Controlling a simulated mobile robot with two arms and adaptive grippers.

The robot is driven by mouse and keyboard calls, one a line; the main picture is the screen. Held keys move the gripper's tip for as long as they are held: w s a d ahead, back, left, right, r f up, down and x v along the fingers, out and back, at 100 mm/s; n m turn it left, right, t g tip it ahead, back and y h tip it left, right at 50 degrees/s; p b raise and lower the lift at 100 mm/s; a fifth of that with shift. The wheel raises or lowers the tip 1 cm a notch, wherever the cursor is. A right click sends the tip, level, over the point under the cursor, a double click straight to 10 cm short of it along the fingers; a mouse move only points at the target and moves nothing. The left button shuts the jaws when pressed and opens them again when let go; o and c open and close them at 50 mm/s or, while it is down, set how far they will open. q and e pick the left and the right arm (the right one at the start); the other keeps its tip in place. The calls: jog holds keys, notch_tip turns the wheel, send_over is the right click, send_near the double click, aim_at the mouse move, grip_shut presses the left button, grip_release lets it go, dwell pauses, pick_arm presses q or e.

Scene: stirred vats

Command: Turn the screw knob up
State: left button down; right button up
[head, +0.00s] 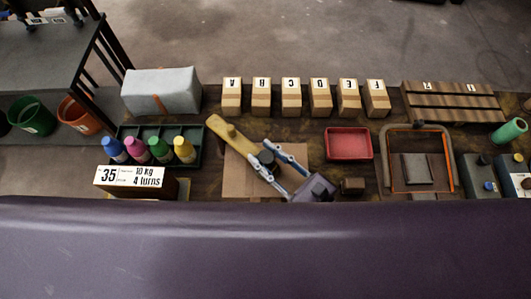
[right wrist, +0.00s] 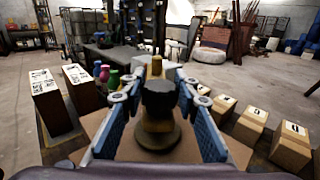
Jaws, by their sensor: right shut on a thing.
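The dark screw knob (head: 267,157) sits by the near end of a yellow-tan bar (head: 230,137) above a brown board (head: 235,178). In the right wrist view the knob (right wrist: 158,98) is upright on a stem over a round dark base (right wrist: 157,138). My right gripper (head: 264,155) comes in from the lower right, with one blue-grey finger on each side of the knob. It is shut on the knob; the fingers also flank it in the right wrist view (right wrist: 158,82). My left gripper is not in view.
Left of the bar stand a tray (head: 196,131) of coloured bottles and a sign (head: 135,178) reading "35", "10 kg" and "4 turns". Lettered boxes (head: 291,96) line the back. A red tray (head: 348,143) and an orange-edged frame (head: 418,160) stand to the right.

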jog(key=n+g+y, duration=0.2)
jog(key=n+g, duration=0.1)
jog(key=shift+w+d+f+g+y, duration=0.1)
jog(key=shift+g+y, duration=0.2)
jog(key=n+g+y+b, duration=0.1)
jog(key=g, duration=0.1)
jog(key=n+g+y+b, duration=0.1)
jog(key=n+g, duration=0.1)
jog(key=g, duration=0.1)
jog(key=shift+f, duration=0.1)
jog(key=n+g+b, duration=0.2)
jog(key=n+g, duration=0.1)
jog(key=g, duration=0.1)
jog(key=n+g+b, duration=0.2)
jog(key=g, duration=0.2)
jog(key=shift+n+g+b, duration=0.3)
jog(key=shift+n, duration=0.1)
jog(key=n+g+h+b, duration=0.2)
jog(key=n+g, duration=0.1)
jog(key=g, duration=0.1)
jog(key=shift+n+g+h+b, duration=0.6)
jog(key=shift+n+g, duration=0.1)
jog(key=shift+g, duration=0.4)
jog(key=shift+s+r+g, duration=0.2)
jog(key=shift+g, duration=0.1)
jog(key=o, duration=1.2)
